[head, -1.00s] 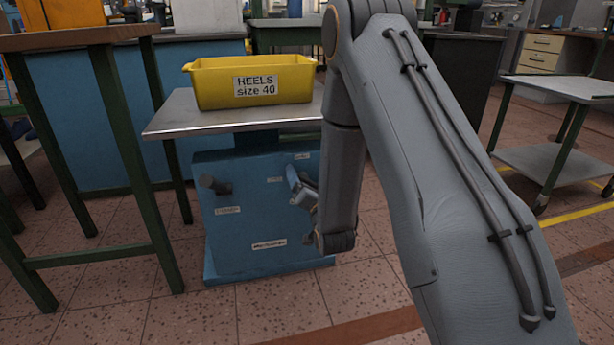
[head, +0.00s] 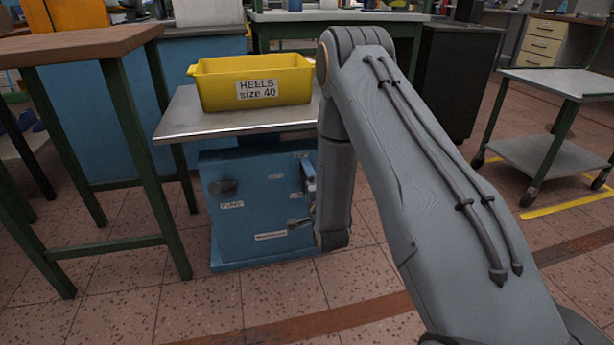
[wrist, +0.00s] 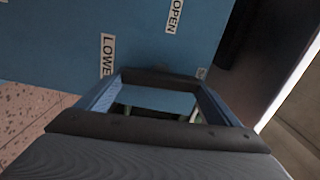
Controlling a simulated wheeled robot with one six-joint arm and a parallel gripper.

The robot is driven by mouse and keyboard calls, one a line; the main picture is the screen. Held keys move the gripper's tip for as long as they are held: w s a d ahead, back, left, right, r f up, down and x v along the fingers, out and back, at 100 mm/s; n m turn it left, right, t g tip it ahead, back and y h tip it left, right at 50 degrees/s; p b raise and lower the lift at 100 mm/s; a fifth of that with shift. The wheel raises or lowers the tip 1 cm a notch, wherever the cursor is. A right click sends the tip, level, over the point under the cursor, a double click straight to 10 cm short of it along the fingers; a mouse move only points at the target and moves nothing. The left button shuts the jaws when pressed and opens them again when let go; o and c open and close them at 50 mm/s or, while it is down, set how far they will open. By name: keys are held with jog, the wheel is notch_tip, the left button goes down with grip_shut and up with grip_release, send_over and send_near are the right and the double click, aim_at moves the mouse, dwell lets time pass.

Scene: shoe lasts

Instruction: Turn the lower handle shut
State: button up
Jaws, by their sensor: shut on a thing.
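The blue cabinet (head: 245,205) stands under the steel table top, with a label that begins LOWE (wrist: 107,55) and an OPEN label (wrist: 175,15) in the wrist view. My gripper (wrist: 160,80) is right at the cabinet's face, its two blue fingers reaching forward from the dark palm. It is shut on the lower handle (wrist: 163,73), which shows only as a dark piece at the fingertips. Most of that handle is hidden. In the head view my forearm covers much of the gripper, and small grey-blue parts show at the arm's left edge.
A dark PUMP knob (head: 222,187) sticks out at the cabinet's left. A yellow HEELS bin (head: 215,88) stands on the steel table top (head: 185,125) above. A wooden-topped table (head: 75,40) with green legs is close on the left. A trolley (head: 550,85) stands at the right.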

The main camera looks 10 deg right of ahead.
jog(key=shift+f+m+p, duration=0.1)
jog(key=shift+m+p, duration=0.2)
jog(key=shift+m, duration=0.2)
jog(key=o, duration=0.9)
jog(key=shift+s+p, duration=1.25)
jog(key=shift+s, duration=2.7)
